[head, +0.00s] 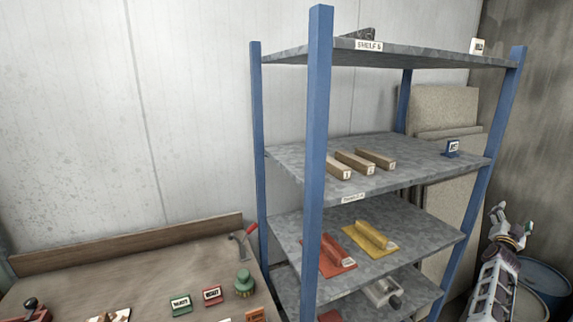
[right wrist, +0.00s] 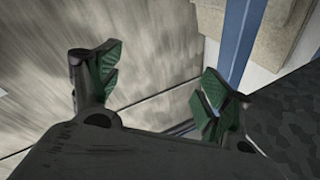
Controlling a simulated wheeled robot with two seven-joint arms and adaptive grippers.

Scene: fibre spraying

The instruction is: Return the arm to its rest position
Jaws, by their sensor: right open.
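My right arm comes in at the lower right of the head view, beside the shelf rack. Its gripper (head: 513,226) is held up near the rack's right post. In the right wrist view the right gripper (right wrist: 155,85) has its two green-padded fingers wide apart, with nothing between them. Behind the fingers are a blurred grey surface and a blue post (right wrist: 238,40). My left gripper is not in view.
A rack with blue posts (head: 318,150) holds wooden blocks (head: 355,163), a red float (head: 335,257) and a yellow float (head: 370,238). A workbench (head: 120,265) with small signs stands at left. A blue barrel (head: 548,280) stands behind my right arm.

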